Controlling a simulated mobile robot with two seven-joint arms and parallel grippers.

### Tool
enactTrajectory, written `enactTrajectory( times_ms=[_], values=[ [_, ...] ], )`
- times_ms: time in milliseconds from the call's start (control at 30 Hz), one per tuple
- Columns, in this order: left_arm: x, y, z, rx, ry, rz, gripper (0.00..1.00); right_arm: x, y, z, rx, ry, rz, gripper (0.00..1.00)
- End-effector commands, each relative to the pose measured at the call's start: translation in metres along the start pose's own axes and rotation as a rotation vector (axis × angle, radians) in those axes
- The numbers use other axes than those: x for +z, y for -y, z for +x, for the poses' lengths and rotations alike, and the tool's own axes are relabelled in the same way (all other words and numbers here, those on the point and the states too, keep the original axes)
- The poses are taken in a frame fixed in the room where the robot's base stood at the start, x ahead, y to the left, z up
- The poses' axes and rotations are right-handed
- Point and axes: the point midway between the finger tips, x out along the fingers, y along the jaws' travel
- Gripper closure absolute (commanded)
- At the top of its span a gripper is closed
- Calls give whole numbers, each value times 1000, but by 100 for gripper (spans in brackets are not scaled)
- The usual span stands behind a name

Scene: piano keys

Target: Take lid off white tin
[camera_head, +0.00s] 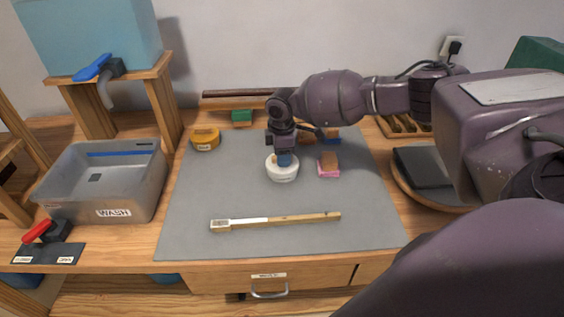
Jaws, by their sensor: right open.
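The white tin (283,174) stands upright on the grey mat, near the middle of the bench. Something small and blue shows at its top, between the tin and my gripper; I cannot tell whether it is part of the lid or of the gripper. My right gripper (284,152) points down right above the tin and is open. It hides part of the lid, and I cannot tell whether the fingers touch it. My left gripper is not in view.
A grey tub (60,185) marked WASH stands left. The mat's front left is clear.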

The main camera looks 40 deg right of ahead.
Motion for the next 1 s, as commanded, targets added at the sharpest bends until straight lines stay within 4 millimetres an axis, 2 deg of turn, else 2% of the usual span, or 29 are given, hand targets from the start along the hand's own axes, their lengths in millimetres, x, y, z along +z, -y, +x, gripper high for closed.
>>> enactTrajectory(
  times_ms=[200,500,833,1000],
  values=[
    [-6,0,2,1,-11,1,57,0,0,0,1,0,0,54],
    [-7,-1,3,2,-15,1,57,0,0,0,1,0,0,100],
    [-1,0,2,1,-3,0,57,0,0,-2,1,0,1,100],
    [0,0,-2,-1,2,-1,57,0,-1,-20,3,-1,1,100]
  ],
)
